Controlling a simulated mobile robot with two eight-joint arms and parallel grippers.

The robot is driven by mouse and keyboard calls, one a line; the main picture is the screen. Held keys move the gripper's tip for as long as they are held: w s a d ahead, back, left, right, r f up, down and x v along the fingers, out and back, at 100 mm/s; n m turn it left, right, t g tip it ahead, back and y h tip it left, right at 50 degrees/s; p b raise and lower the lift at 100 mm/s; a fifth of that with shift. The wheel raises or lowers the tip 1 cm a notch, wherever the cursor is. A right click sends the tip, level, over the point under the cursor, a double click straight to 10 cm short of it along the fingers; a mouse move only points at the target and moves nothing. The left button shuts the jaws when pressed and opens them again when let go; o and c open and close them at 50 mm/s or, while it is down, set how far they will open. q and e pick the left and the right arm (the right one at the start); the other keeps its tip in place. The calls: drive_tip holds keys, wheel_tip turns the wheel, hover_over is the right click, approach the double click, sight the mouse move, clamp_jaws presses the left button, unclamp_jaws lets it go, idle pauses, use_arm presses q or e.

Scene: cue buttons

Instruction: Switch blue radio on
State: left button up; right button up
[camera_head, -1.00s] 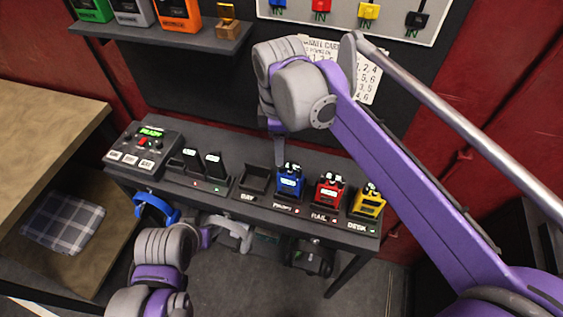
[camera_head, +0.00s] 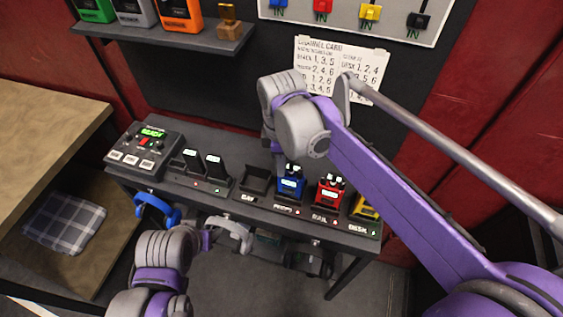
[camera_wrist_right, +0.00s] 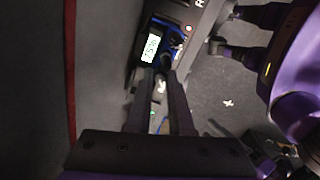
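The blue radio (camera_head: 290,185) stands upright in its slot on the dark console, between an empty slot and the red radio (camera_head: 330,192). The right wrist view shows its lit display (camera_wrist_right: 152,47) and dark top parts. My right gripper (camera_head: 281,172) points down at the radio's top left. In the right wrist view its two dark fingers (camera_wrist_right: 160,82) have a narrow gap between them, and their tips are close to a dark knob (camera_wrist_right: 165,62). I cannot tell whether they touch it.
The yellow radio (camera_head: 365,208) is partly behind my right arm. A control box with a green display (camera_head: 152,133) stands at the console's left end. A paper card (camera_head: 340,62) hangs on the wall behind. Blue headphones (camera_head: 156,207) hang at the front edge.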

clamp_jaws()
drive_tip(key=shift+m, duration=1.8)
drive_tip(key=o, duration=0.8)
unclamp_jaws()
drive_tip(key=shift+r, duration=0.1)
wheel_tip(320, 180, up, 11)
drive_tip(key=shift+s+f, duration=0.1)
drive_tip(key=shift+f, duration=0.05)
